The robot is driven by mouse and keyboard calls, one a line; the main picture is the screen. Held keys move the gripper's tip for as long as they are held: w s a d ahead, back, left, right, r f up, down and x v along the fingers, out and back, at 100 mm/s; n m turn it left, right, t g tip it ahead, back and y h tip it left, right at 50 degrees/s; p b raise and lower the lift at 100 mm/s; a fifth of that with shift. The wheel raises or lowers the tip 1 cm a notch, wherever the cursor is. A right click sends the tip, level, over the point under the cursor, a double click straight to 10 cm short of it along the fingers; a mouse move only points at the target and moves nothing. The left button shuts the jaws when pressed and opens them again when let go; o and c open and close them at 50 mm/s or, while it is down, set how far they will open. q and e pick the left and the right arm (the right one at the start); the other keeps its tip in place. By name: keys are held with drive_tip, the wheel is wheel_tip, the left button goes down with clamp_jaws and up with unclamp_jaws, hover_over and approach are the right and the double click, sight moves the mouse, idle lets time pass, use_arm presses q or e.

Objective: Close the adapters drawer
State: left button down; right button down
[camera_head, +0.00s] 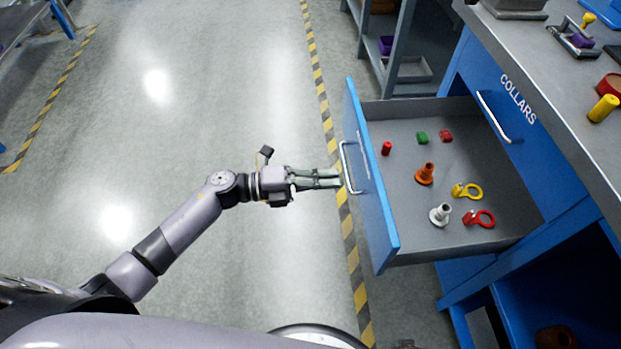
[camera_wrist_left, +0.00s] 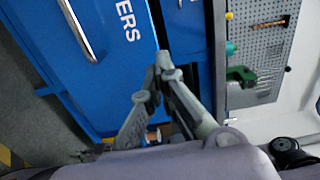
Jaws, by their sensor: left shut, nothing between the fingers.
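An open blue drawer (camera_head: 376,205) stands pulled out from the cabinet, its front facing left and a silver handle (camera_head: 348,168) on it. In the left wrist view a blue drawer front (camera_wrist_left: 112,88) carries a silver handle (camera_wrist_left: 78,32) and letters ending in "ERS"; the rest of the word is out of view. My left gripper (camera_head: 338,178) is shut and empty, with its fingertips close to the drawer front by the handle. I cannot tell whether they touch it. Its fingertips meet in the left wrist view (camera_wrist_left: 163,66). My right gripper is not in view.
A grey shelf (camera_head: 400,75) stands behind.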

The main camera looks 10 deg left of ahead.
use_arm(q)
drive_tip(key=x, duration=0.7)
drive_tip(key=shift+d, duration=0.2)
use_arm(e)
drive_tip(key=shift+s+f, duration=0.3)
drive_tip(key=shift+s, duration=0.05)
use_arm(q)
drive_tip(key=shift+w, duration=0.1)
